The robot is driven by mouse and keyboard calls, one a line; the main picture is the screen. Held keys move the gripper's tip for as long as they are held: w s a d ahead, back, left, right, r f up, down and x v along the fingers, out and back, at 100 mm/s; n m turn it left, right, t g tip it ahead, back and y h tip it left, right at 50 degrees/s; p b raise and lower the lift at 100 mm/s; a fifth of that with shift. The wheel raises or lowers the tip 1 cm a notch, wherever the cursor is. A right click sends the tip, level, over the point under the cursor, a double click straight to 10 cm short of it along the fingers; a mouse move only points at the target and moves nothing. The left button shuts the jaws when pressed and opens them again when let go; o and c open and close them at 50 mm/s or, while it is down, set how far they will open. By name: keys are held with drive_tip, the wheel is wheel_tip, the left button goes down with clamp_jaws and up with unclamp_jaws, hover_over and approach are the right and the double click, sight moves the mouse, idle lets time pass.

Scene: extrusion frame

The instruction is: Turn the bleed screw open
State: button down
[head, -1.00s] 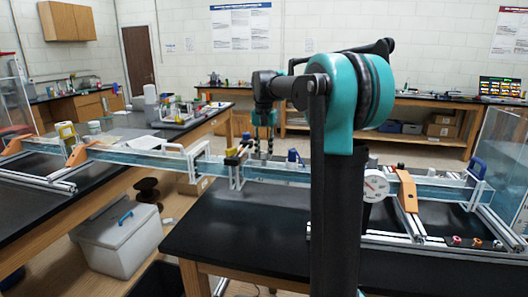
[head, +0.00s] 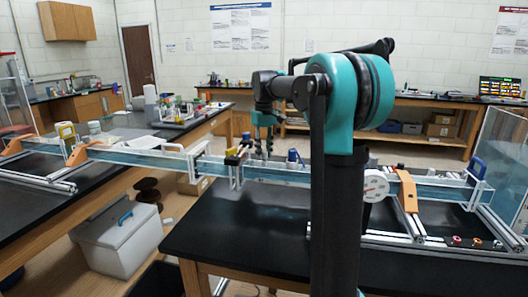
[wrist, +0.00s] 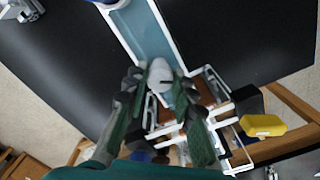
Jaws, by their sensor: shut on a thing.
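A pale, rounded knob (wrist: 160,74), which looks like the bleed screw, sits between my fingertips at the end of a blue channel (wrist: 142,35) in the wrist view. My gripper (wrist: 157,84) is shut on it, one dark green-and-black finger at each side. The lower part of the knob is hidden by fingers and white fittings, so its turn angle cannot be read. In the head view my gripper (head: 264,147) points down onto the long channel (head: 275,172). The knob is too small to make out there.
A white bracket with a yellow block (wrist: 262,125) stands close to the right finger. A blue-topped fitting (head: 293,157) is right of my gripper. A round dial (head: 375,184) and an orange support (head: 407,192) stand farther right. The black tabletop (head: 240,225) in front is clear.

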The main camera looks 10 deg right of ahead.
sight(264, 152)
drive_tip(key=shift+n, duration=0.6)
drive_tip(key=c, duration=1.3)
unclamp_jaws()
drive_tip(key=shift+o, duration=0.2)
wheel_tip(264, 152, up, 12)
